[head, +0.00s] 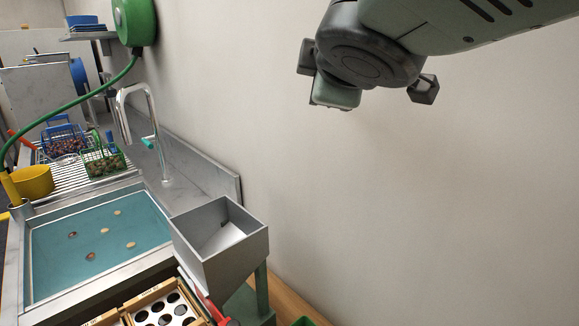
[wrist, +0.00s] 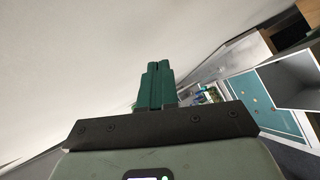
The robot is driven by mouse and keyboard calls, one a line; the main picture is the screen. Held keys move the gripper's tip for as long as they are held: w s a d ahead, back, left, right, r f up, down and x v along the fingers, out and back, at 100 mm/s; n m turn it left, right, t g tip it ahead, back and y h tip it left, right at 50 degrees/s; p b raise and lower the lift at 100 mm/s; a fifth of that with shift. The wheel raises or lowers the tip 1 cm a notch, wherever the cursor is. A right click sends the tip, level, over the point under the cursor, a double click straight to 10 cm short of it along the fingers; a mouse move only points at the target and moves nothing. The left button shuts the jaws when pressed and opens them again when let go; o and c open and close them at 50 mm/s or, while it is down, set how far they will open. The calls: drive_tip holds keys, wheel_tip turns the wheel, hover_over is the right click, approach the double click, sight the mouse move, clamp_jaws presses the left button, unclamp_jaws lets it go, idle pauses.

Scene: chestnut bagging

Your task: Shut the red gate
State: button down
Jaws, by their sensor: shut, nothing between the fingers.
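A red part (head: 213,308), which looks like the gate's handle, shows below the grey metal hopper (head: 222,262) at the bottom of the head view. The hopper hides most of it, so I cannot tell whether the gate is open or shut. The hopper also shows at the right of the wrist view (wrist: 288,80); no red gate can be made out there. My gripper (wrist: 157,68) has green fingers, closed together and empty. My wrist is high at the upper right of the head view, by the wall and well apart from the hopper.
A sink (head: 100,240) with water and several chestnuts lies left of the hopper. A tap (head: 152,125) stands behind it. A wooden tray with round holes (head: 165,308) sits in front of the hopper. Baskets of chestnuts (head: 103,162) stand farther back. The air before the wall is clear.

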drive_tip(key=s+a+f+n+g+y, duration=0.2)
drive_tip(key=a+f+n+g+y, duration=0.55)
drive_tip(key=a+f+n, duration=0.6)
drive_tip(key=s+d+f+n+g+h, duration=0.1)
drive_tip(key=s+d+f+g, duration=0.3)
drive_tip(key=s+d+g, duration=0.15)
drive_tip(key=s+d+f+g+h, duration=0.1)
drive_tip(key=s+d+f+g, duration=0.3)
drive_tip(key=s+d, duration=0.3)
drive_tip(key=s+a+f, duration=0.1)
drive_tip(key=a+f, duration=0.7)
drive_tip(key=shift+a+f, duration=0.35)
